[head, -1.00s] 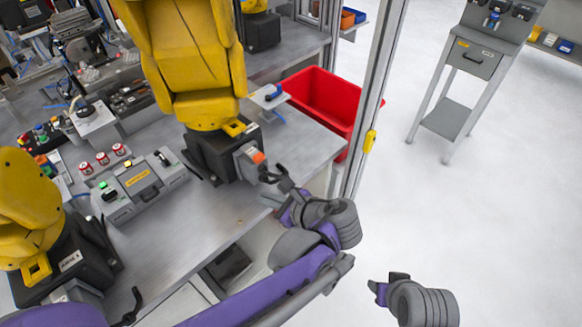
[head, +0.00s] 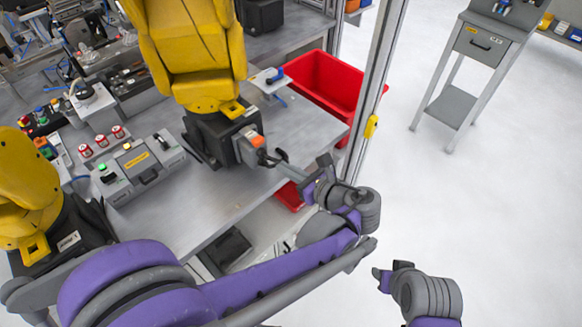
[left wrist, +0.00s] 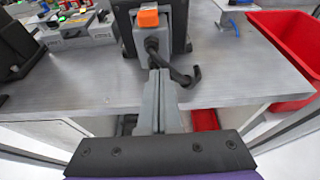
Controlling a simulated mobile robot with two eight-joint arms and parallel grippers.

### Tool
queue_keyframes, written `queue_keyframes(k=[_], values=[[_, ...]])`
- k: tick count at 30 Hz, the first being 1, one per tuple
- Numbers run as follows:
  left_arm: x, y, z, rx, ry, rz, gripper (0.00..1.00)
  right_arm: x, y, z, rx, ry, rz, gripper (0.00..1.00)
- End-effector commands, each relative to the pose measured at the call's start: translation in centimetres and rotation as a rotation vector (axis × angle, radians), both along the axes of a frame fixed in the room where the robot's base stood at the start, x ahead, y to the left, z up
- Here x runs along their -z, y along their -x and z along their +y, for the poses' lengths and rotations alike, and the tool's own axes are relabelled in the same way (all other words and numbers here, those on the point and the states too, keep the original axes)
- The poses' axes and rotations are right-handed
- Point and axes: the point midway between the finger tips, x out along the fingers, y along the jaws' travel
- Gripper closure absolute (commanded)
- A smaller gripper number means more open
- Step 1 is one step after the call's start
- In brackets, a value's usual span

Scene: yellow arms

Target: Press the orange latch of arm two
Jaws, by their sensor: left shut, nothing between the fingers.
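Arm two is the yellow robot arm (head: 195,60) on a black base at the bench's right end. Its orange latch (head: 257,141) sits on top of a grey box on the base's front. The latch also shows at the top of the left wrist view (left wrist: 148,18). A black cable (left wrist: 178,72) curls out below it. My left gripper (head: 282,160) is shut and empty, just in front of and below the latch, apart from it. Its fingers (left wrist: 158,78) point toward the box. My right gripper (head: 380,278) is over the floor; its jaw state is unclear.
Another yellow arm (head: 25,190) stands at the left. A grey control box (head: 140,165) with a green button lies between them. A red bin (head: 325,95) and a metal post (head: 375,90) are to the right.

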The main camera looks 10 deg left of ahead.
Motion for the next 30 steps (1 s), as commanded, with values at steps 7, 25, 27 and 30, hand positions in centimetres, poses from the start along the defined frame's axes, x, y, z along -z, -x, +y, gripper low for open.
queue_keyframes(k=[7, 25, 27, 30], values=[[1.8, -3.2, 4.2, -0.005, 0.000, 0.000, 1.00, -0.3, -0.1, 0.0, 0.000, 0.000, -0.001, 0.54], [-2.0, -3.5, 4.5, 0.000, 0.000, 0.000, 1.00, -1.7, -0.4, 0.0, 0.000, 0.000, -0.007, 0.54], [-2.0, -3.5, 4.5, 0.000, 0.000, 0.000, 1.00, -1.7, -0.4, 0.0, 0.000, 0.000, -0.007, 0.54], [-2.0, -3.6, 4.5, 0.000, 0.001, 0.001, 1.00, -1.7, -0.4, 0.0, 0.000, 0.000, -0.007, 0.54]])
